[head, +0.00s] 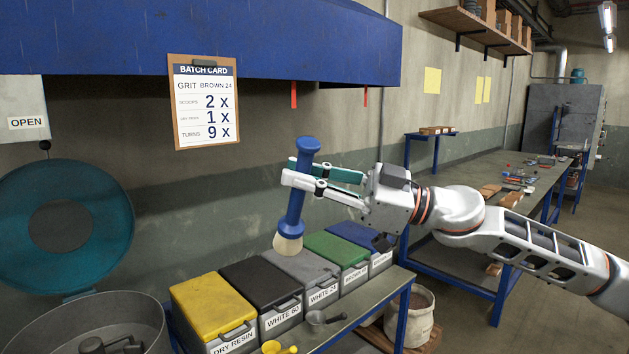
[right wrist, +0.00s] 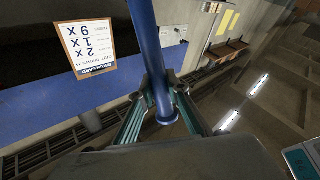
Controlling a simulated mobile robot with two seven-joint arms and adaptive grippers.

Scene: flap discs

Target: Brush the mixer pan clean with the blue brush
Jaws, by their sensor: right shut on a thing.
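The blue brush (head: 293,195) has a blue handle and a pale bristle head pointing down. My right gripper (head: 300,178) is shut on its handle and holds it nearly upright, above the row of lidded bins. In the right wrist view the blue handle (right wrist: 151,60) runs between the two fingers (right wrist: 158,95). The mixer pan (head: 95,318) is a grey round pan at the lower left, with dark mixing parts inside; its floor is mostly hidden. Its teal round lid (head: 65,228) stands raised behind it. The brush is to the right of the pan, apart from it. My left gripper is not in view.
Several bins stand on a bench: yellow-lidded dry resin (head: 212,300), black (head: 262,288), grey, green and blue. A grey scoop (head: 322,318) and a yellow scoop (head: 278,347) lie in front.

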